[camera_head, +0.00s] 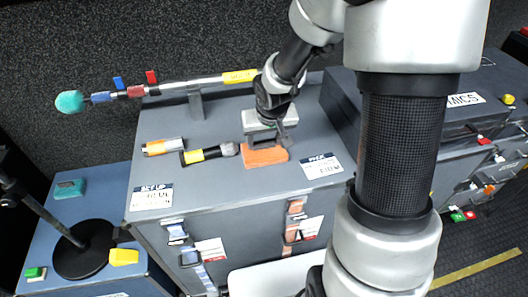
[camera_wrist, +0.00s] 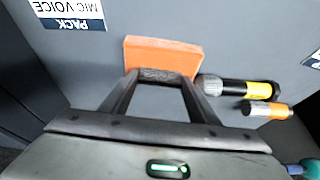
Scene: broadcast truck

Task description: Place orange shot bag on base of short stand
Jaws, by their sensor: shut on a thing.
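The orange shot bag (camera_head: 265,157) is at the top of the grey case, near its front edge, left of the PACK label. In the wrist view the bag (camera_wrist: 160,55) shows a dark strip along its near edge, between my fingertips. My gripper (camera_head: 268,143) reaches down over the bag and is shut on it; the gripper also shows in the wrist view (camera_wrist: 158,78). I cannot tell whether the bag still touches the case top. A stand with a round black base (camera_head: 84,262) and a thin dark pole (camera_head: 38,212) is at the lower left, on a lower blue-grey surface.
Two microphones (camera_head: 208,154) (camera_head: 163,147) lie left of the bag. A boom pole (camera_head: 200,84) spans behind. A yellow block (camera_head: 124,257) is at the base's right; a teal item (camera_head: 69,188) and a green-topped item (camera_head: 35,273) are nearby. A dark case (camera_head: 360,120) stands right.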

